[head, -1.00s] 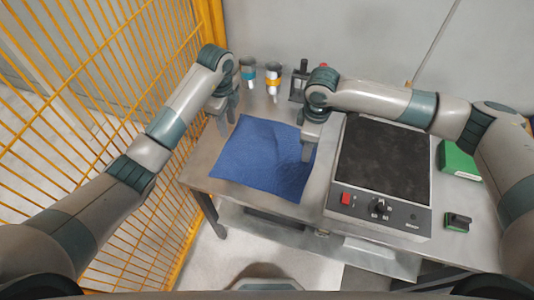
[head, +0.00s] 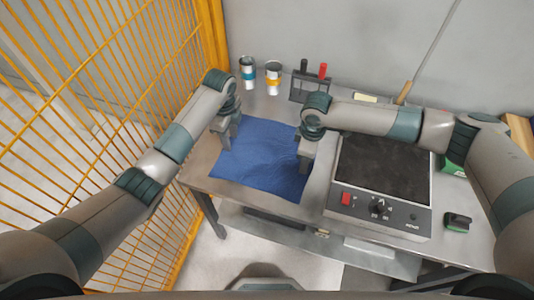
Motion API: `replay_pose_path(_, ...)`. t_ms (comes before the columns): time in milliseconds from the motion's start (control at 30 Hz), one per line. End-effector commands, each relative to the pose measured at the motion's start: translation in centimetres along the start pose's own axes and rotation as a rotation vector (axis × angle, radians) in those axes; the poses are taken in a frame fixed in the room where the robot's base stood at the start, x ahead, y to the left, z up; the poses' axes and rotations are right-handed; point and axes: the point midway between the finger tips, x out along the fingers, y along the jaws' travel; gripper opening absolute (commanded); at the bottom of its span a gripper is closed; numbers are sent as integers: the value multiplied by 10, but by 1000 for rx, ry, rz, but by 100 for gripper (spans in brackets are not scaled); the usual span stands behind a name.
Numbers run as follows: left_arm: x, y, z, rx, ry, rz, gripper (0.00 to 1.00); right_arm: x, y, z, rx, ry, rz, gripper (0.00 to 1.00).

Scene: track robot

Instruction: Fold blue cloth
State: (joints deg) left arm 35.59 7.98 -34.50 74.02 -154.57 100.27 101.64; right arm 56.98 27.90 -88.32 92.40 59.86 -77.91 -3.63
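The blue cloth (head: 262,160) lies spread out on the left part of the metal table, with some light wrinkles. My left gripper (head: 227,145) points down at the cloth's left edge, towards its far corner. My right gripper (head: 304,169) points down at the cloth's right edge. Both grippers hide small parts of the cloth's edges. I cannot tell whether their fingers are open or shut, or whether they touch the cloth.
A hot plate with a dark top (head: 385,165) stands right of the cloth. Two cans (head: 248,70) (head: 273,76) and a rack with red and black handles (head: 310,86) stand behind. A small dark-green object (head: 457,222) lies at the right. A yellow mesh fence (head: 120,90) borders the left.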

Motion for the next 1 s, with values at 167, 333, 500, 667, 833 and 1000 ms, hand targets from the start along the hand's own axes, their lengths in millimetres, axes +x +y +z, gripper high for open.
replay_pose_path(167,3,0,0,0,0,0,36,3,0,0,0,0,0,36)
replay_pose_path(333,3,0,0,0,0,0,23,2,0,0,0,0,0,23)
replay_pose_path(500,3,0,0,0,0,0,2,3,0,0,0,0,0,2)
replay_pose_path(667,3,0,0,0,0,1,0,3,0,0,0,-1,0,0)
replay_pose_path(833,3,0,0,0,0,1,0,3,0,0,0,-1,0,0)
replay_pose_path(1000,2,0,0,0,0,1,0,2,0,0,0,-1,0,0)
